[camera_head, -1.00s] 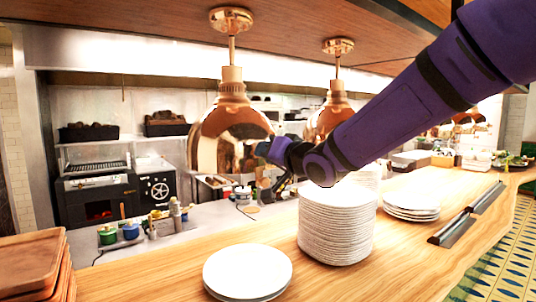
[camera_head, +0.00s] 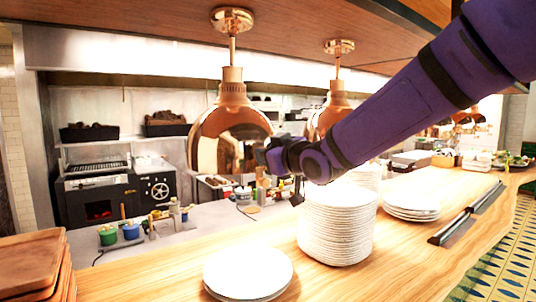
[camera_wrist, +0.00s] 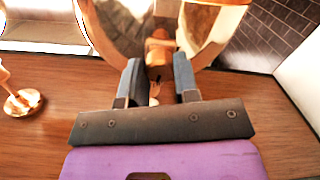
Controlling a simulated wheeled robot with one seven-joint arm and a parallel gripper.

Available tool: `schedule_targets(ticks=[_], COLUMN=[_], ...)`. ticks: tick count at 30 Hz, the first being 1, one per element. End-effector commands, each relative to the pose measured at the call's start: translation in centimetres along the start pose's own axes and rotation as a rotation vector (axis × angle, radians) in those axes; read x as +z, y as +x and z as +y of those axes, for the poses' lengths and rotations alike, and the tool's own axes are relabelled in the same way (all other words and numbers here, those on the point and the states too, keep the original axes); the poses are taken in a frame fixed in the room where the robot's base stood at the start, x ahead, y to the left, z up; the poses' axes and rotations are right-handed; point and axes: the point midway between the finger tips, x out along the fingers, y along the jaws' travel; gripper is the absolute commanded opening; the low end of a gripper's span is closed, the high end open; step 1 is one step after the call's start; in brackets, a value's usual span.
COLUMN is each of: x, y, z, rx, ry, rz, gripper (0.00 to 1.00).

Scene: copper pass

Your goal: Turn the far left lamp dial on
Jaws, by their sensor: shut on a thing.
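The far left lamp is a copper heat lamp (camera_head: 232,92) hanging from the ceiling on a short rod. Its bright shade also fills the top of the wrist view (camera_wrist: 215,25). My gripper (camera_wrist: 157,64) is against this lamp, with its two grey fingers on either side of a small copper knob (camera_wrist: 158,48), which looks like the lamp dial. The fingers are shut on it. In the head view my gripper (camera_head: 264,156) is at the right edge of the shade. The dial cannot be made out there, and its setting cannot be read.
A second copper lamp (camera_head: 335,100) hangs to the right, partly behind my arm. Below are a tall plate stack (camera_head: 335,228), a low plate stack (camera_head: 248,270) and wooden trays (camera_head: 30,262) on the wooden counter (camera_head: 150,280).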

Motion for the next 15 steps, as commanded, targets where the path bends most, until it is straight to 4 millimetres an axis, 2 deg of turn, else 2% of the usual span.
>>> schedule_targets(ticks=[7,15], x=[0.04,0.04], y=[-0.02,-0.02], z=[0.05,0.07], rx=[0.007,0.01], ry=[-0.114,-0.161], rz=[-0.004,-0.006], gripper=[0.05,0.05])
